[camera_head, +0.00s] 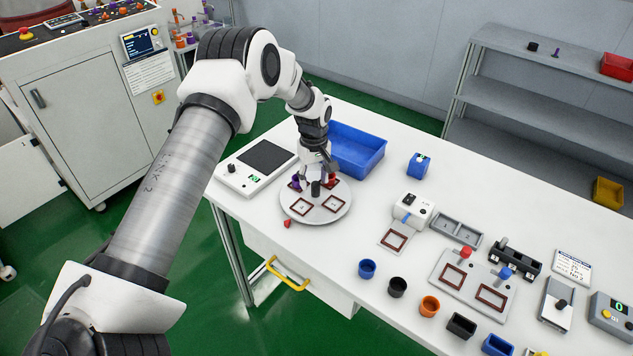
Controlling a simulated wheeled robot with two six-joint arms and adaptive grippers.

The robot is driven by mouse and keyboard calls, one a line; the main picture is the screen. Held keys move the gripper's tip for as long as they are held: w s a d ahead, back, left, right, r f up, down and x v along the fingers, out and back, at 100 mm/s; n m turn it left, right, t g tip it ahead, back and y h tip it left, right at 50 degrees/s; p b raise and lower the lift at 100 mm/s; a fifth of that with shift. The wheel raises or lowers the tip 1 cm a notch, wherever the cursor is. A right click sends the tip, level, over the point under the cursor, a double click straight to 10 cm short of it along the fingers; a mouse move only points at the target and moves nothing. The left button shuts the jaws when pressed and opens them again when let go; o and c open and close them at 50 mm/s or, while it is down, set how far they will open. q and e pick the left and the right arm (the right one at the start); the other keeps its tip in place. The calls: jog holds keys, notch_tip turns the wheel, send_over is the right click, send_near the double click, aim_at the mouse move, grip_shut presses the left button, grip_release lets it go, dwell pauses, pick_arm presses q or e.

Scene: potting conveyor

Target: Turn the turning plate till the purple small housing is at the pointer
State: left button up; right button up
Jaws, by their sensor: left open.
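The turning plate (317,216) is a round grey disc on the white table, with red-brown square frames on it. A purple small housing (296,182) stands on the plate's far left part, partly hidden by my gripper. A red piece (333,180) stands on its far right part. The red pointer (287,223) lies at the plate's near left edge, beside an empty frame. My left gripper (316,181) points down over the plate's far middle, above or around a dark centre knob (316,189); whether it touches it I cannot tell. It is open. My right gripper does not show.
A blue bin (357,150) stands right behind the plate, and a scale-like device (257,167) stands to its left. Blue, black and orange cups (429,306), fixtures and small devices fill the table's right side. Bare table lies right of the plate.

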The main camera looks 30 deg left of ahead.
aim_at(315, 184)
pick_arm(q)
jog(key=f, duration=0.2)
jog(key=w+f, duration=0.1)
jog(key=f, duration=0.1)
jog(key=shift+w+a, duration=0.1)
jog(key=shift+w, duration=0.05)
jog(key=shift+s+r, duration=0.1)
jog(key=shift+s, duration=0.1)
jog(key=shift+s+r, duration=0.15)
jog(key=c, duration=1)
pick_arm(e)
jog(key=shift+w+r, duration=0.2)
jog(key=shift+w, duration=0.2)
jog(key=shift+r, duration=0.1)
